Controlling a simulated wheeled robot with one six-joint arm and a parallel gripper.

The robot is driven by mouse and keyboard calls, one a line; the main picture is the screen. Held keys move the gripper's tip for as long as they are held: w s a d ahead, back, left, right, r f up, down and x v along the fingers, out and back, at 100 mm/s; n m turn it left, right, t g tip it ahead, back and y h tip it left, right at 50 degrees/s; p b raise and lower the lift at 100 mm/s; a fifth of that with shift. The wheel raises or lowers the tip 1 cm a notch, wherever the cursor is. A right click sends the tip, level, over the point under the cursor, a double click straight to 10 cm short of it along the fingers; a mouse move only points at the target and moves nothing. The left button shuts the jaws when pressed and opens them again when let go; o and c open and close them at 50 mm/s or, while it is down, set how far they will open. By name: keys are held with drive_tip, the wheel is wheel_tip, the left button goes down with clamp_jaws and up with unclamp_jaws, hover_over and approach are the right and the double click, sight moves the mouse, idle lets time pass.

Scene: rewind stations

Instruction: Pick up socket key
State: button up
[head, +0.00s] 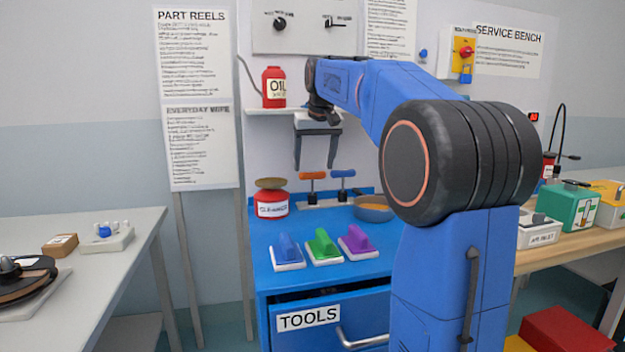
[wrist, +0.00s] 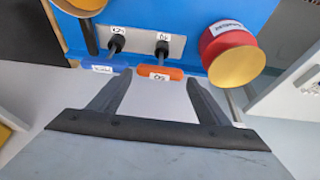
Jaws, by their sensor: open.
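Two T-handled tools stand upright in a grey rack at the back of the blue bench. One has an orange handle (head: 313,175) and the other a blue handle (head: 343,173). I cannot read which one is the socket key. In the wrist view the orange handle (wrist: 160,72) lies ahead, between the fingertips in the picture, and the blue handle (wrist: 102,69) lies left of them. My gripper (head: 315,166) is open and empty, pointing down just above the orange handle. It also shows open in the wrist view (wrist: 158,76).
A red cleaner can (head: 272,204) stands left of the rack and a pan (head: 374,209) right of it. Blue, green and purple-handled blocks (head: 324,245) sit in front. An oil can (head: 274,87) stands on the shelf (head: 270,110) above. The tools drawer (head: 350,325) is slightly open.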

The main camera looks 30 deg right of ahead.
drive_tip(key=shift+x, duration=1.15)
drive_tip(key=shift+c, duration=0.3)
drive_tip(key=c, duration=0.8)
drive_tip(key=shift+o, duration=0.2)
drive_tip(key=shift+r, duration=0.1)
